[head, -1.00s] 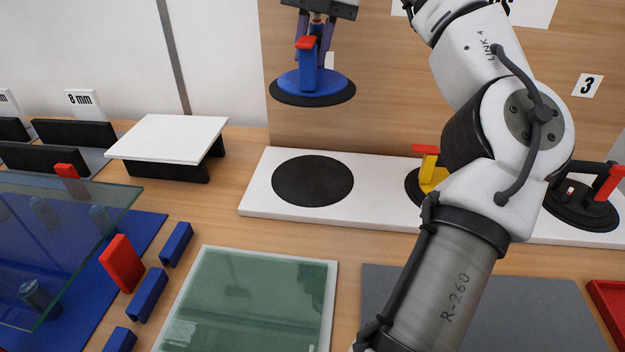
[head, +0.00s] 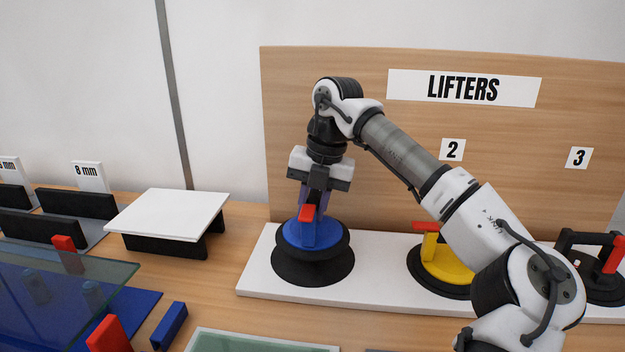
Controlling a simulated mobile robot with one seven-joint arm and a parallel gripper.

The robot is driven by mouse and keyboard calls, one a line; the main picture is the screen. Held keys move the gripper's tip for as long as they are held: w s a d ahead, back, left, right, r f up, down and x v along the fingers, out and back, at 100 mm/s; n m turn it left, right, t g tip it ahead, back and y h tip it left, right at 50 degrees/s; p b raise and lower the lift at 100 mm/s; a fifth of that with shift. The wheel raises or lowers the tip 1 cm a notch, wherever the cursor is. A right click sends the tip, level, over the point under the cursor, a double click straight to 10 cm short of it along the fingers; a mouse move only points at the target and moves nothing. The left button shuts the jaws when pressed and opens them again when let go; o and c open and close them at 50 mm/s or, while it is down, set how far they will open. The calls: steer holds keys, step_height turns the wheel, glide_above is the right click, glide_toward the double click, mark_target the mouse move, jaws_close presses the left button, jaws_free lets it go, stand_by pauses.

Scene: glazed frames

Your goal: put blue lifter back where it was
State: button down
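The blue lifter (head: 294,233) has a round blue body, a black rim and a red lever. It is upright in my gripper (head: 313,203), whose fingers are around its handle, partly hidden behind the lever. The lifter is over the black round pad (head: 312,274) at the left end of the white lifter board (head: 258,279). The lifter's rim hides the back of the pad and appears slightly above it; I cannot tell whether they touch.
A yellow lifter (head: 455,279) and a black lifter (head: 597,285) with a red lever stand further right on the board. My arm passes in front of the backboard (head: 290,110). A white raised plate (head: 170,213) stands to the left. A tilted glass pane (head: 50,290) is at the lower left.

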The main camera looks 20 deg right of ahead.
mark_target(324, 229)
steer(key=shift+f, duration=2.4)
steer(key=shift+f, duration=0.15)
steer(key=c, duration=1.2)
jaws_free()
step_height(324, 229, up, 12)
steer(key=s+d, duration=0.1)
steer(key=d, duration=0.1)
